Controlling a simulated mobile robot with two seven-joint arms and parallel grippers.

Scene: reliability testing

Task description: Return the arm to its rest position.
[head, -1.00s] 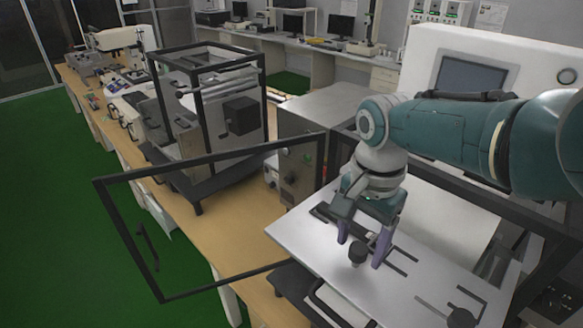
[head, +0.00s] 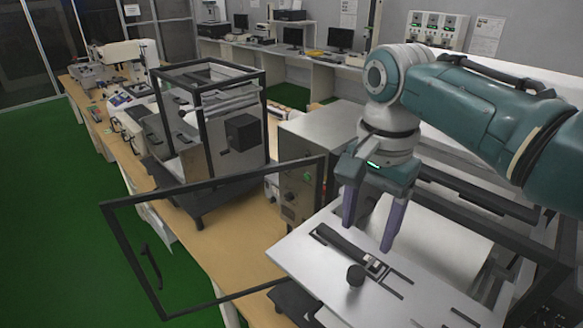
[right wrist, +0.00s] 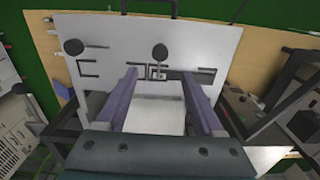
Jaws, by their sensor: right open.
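My right gripper (head: 369,228) is open and empty, with its two purple fingers pointing down above the light grey plate (head: 310,262). A black knob (head: 355,276) stands on the plate, below and in front of the fingers and apart from them. A dark bar (head: 340,243) lies in the slotted part of the plate near the knob. In the right wrist view the two fingers (right wrist: 158,75) are spread, with nothing between them, and the knob (right wrist: 159,52) shows beyond their tips. My left gripper is not in view.
An open framed door (head: 112,238) with a handle reaches out left of the plate. A metal box (head: 325,125) and a black-framed cabinet (head: 204,130) stand behind on the wooden bench (head: 235,236). Black frame bars (head: 480,203) run close under my right arm. Green floor (head: 45,215) is clear at left.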

